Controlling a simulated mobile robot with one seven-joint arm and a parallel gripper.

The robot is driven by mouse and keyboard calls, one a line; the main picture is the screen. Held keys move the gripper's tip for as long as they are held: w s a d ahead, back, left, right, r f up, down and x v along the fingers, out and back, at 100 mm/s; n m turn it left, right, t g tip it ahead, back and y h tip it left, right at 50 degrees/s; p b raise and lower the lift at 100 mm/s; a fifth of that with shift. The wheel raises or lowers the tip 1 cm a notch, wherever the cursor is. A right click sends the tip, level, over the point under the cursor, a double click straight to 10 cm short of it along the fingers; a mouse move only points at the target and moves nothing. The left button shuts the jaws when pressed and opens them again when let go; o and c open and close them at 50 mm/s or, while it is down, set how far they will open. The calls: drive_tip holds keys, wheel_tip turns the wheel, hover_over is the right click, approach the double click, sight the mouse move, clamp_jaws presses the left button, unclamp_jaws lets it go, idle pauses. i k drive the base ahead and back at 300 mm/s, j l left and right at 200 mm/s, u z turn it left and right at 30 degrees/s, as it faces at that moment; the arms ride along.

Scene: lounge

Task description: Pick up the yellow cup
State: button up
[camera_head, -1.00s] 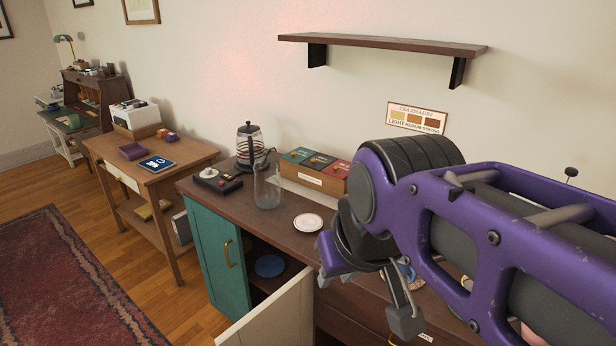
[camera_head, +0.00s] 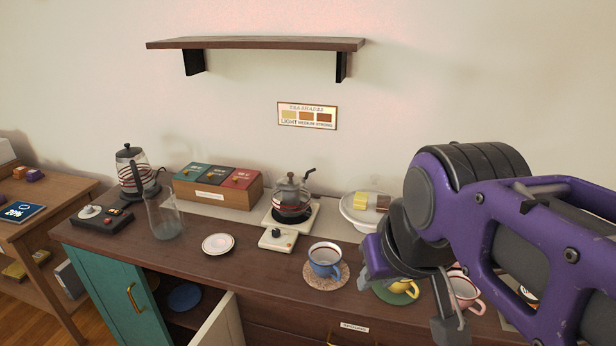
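The yellow cup (camera_head: 402,287) stands on a green coaster (camera_head: 396,298) on the wooden counter, at the right of the picture. My gripper partly hides it, so mostly its lower part and handle show. My gripper (camera_head: 405,302) is in front of the cup in this view, with one finger to the left and the other to the lower right. The fingers are spread apart and nothing shows between them in their grasp. I cannot tell how far the gripper is above or in front of the cup.
A blue cup (camera_head: 325,260) on a round coaster stands left of the yellow cup, and a pink cup (camera_head: 466,289) stands right. Behind are a white stand (camera_head: 352,212) and a kettle (camera_head: 291,199). A cabinet door (camera_head: 217,328) hangs open. A shelf (camera_head: 256,43) is above.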

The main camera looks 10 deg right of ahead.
sight(403, 286)
drive_tip(key=j+z, duration=0.15)
drive_tip(key=z, duration=0.6)
